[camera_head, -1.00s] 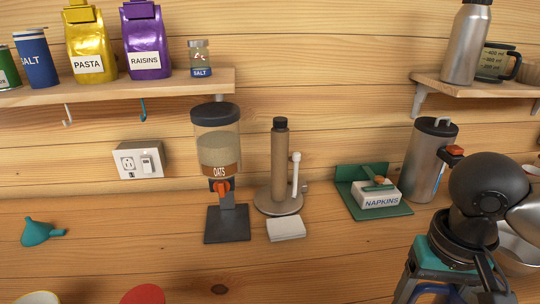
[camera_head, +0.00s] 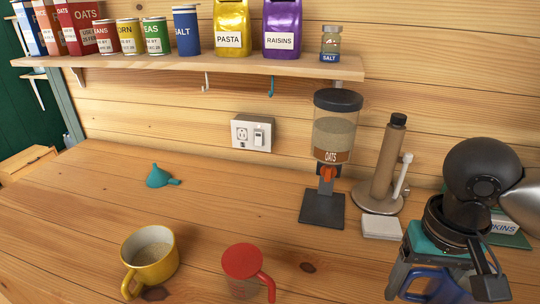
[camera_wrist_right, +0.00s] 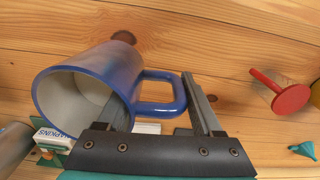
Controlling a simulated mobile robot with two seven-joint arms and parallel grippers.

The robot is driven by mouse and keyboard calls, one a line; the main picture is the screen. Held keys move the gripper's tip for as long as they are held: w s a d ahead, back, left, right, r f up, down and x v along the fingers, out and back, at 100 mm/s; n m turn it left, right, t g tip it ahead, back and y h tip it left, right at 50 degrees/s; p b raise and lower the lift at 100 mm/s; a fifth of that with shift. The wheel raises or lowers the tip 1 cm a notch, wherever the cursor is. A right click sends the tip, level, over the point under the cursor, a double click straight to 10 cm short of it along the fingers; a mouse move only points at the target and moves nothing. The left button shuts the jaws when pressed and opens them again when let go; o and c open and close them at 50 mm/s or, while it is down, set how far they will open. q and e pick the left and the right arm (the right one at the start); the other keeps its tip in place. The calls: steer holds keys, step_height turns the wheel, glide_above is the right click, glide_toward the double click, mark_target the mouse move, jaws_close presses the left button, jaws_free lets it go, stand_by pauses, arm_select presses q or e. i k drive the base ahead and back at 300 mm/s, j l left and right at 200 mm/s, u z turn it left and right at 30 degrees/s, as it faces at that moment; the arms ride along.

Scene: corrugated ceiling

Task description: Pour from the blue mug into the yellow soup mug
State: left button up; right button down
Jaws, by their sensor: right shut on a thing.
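The yellow soup mug (camera_head: 163,272) stands upright on the wooden counter at the lower left of the head view, its handle toward the front. In the head view only a blue part (camera_head: 436,286) shows below my right gripper (camera_head: 425,284), well right of the yellow mug. My left gripper is out of view.
A red-topped object with a red handle (camera_head: 243,260) stands between the yellow mug and my right gripper. A teal funnel (camera_head: 158,177), oats dispenser (camera_head: 333,130), paper-towel holder (camera_head: 380,198) and white block (camera_head: 382,226) stand behind. The left counter is mostly clear.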

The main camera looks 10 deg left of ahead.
mark_target(150, 255)
steer(key=k+j+u, duration=0.15)
steer(key=j+u, duration=0.15)
steer(key=k+j+u, duration=0.1)
steer(key=j+u, duration=0.15)
steer(key=j, duration=0.15)
steer(key=j+u, duration=0.3)
steer(key=k+j, duration=0.1)
steer(key=j, duration=0.5)
steer(key=k+j+u, duration=0.1)
steer(key=j, duration=0.55)
